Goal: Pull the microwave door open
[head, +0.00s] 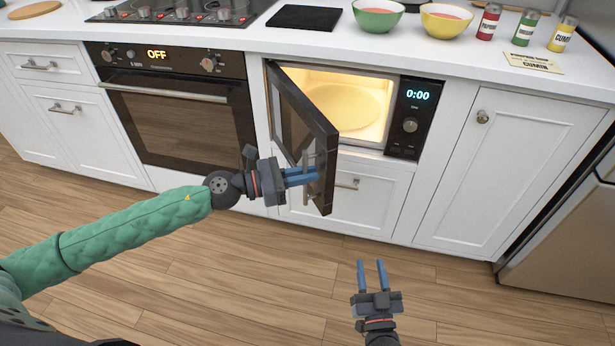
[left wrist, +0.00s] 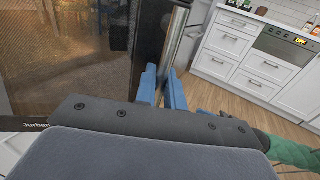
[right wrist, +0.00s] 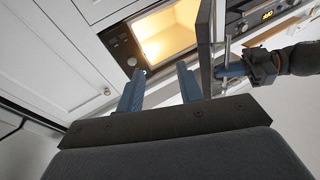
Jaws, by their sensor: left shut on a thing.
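The microwave (head: 335,105) is built into the white cabinets, its inside lit and its plate visible. Its dark door (head: 325,150) is hinged on the left and stands partly open, swung out toward me. My left gripper (head: 317,174) is shut on the door's handle (left wrist: 177,35), a vertical metal bar at the door's free edge. The handle is mostly hidden by the gripper in the head view. My right gripper (head: 371,264) is open and empty, above the floor in front of the cabinets. In the right wrist view the lit opening (right wrist: 168,35) and the door edge show beyond its fingers.
An oven (head: 185,115) stands left of the microwave. Green (head: 378,16) and yellow (head: 446,20) bowls and several spice jars (head: 525,27) stand on the counter. A fridge (head: 560,240) is at the right. The wooden floor in front is clear.

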